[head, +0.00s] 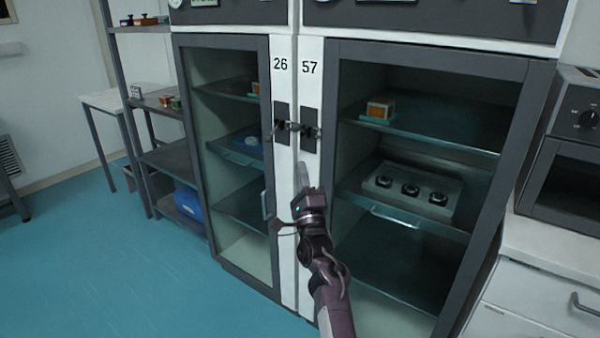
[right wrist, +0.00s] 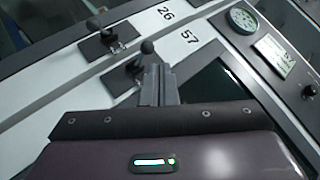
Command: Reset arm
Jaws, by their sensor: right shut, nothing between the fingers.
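My right arm reaches up from the bottom of the head view. Its gripper (head: 302,175) is shut and empty, with the fingers pointing up just below the black latches between the cabinet doors. In the right wrist view the shut fingers (right wrist: 158,85) overlap the latch (right wrist: 138,62) by the number 57. I cannot tell whether they touch it. My left gripper is not in view.
Two glass-fronted cabinets, 26 (head: 222,45) and 57 (head: 430,58), stand close ahead and their doors look shut. Cabinet 57 holds a grey tray with round parts (head: 440,198). An oven-like device (head: 570,150) stands right. Open floor (head: 90,270) lies left.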

